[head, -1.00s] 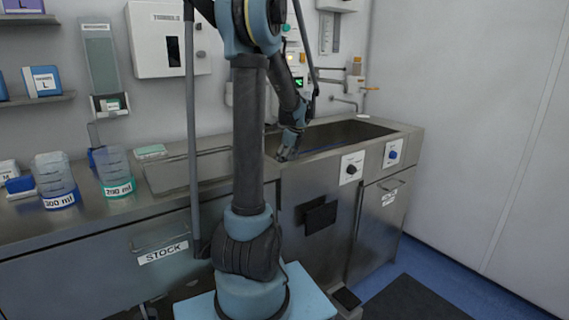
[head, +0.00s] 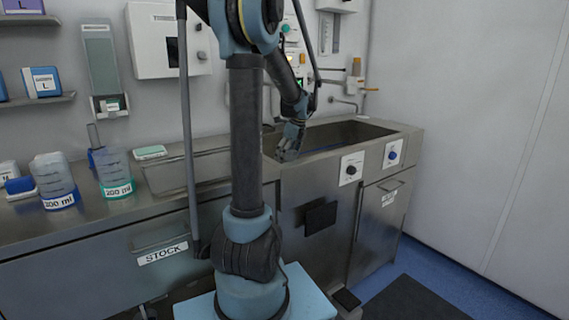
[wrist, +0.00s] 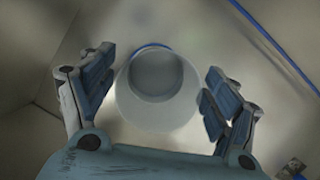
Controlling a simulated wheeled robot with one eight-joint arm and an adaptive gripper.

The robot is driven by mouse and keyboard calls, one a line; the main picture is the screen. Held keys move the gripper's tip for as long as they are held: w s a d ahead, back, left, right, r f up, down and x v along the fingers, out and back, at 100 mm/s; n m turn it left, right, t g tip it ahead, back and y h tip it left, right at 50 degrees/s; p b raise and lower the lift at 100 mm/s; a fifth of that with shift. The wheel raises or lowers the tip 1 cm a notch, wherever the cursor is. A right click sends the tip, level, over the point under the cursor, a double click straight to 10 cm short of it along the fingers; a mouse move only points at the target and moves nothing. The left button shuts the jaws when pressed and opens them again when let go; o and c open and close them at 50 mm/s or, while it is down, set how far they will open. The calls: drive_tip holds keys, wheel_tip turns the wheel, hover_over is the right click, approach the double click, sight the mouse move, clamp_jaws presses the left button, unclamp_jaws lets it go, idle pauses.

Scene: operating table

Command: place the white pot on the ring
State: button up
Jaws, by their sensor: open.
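A pale white round pot (wrist: 157,112), open at the top, shows in the middle of the wrist view, seen from above into its grey inside. My gripper (wrist: 158,78) is open, with one finger on each side of the pot and gaps between fingers and pot. A thin blue arc shows just behind the pot's rim; I cannot tell whether it is the ring. The pot cannot be made out there, and no ring is clearly seen.
The sink basin (head: 345,134) lies to the right of my gripper. Two measuring beakers, one blue-marked (head: 53,178) and one green-marked (head: 116,175), stand on the left counter. A green-topped box (head: 150,152) lies near the wall. A wall dispenser (head: 101,60) hangs above.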

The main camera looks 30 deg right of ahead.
drive_tip(key=shift+v, duration=2.1)
